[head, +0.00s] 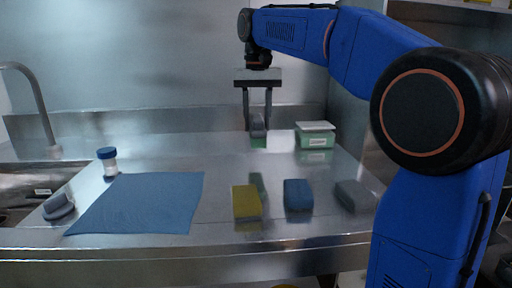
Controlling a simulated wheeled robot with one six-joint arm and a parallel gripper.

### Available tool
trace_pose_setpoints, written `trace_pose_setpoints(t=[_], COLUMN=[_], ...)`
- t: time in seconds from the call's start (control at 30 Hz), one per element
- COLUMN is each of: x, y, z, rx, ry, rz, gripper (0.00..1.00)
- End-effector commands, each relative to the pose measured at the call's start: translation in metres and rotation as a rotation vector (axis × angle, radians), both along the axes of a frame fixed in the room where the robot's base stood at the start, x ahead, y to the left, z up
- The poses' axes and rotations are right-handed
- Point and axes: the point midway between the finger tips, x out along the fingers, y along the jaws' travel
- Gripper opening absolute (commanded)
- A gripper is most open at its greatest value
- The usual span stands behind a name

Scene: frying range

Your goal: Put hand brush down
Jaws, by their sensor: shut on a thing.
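My gripper (257,128) hangs above the back middle of the steel counter, fingers pointing down. The view is too small to tell whether the brush touches the counter (225,160).
A green box with a pale lid (315,134) stands right of my gripper. Nearer are a yellow sponge (246,203), a blue block (298,195) and a grey block (355,195). A blue cloth (138,203), blue-lidded jar (108,161) and grey-blue item (58,207) lie left, near the sink.

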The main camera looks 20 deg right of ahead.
Motion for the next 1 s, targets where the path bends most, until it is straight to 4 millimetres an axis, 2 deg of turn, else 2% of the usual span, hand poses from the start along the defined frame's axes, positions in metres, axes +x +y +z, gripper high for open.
trace_pose_setpoints(t=[0.1,0.37,0.6,1.0], x=[-0.001,0.0,0.0,0.0], y=[0.0,0.0,0.0,0.0], z=[-0.016,-0.033,-0.064,-0.069], rx=[0.0,0.0,0.0,0.0], ry=[0.001,0.001,0.001,0.0], rz=[0.0,0.0,0.0,0.0], gripper=[0.19,0.19,0.19,0.19])
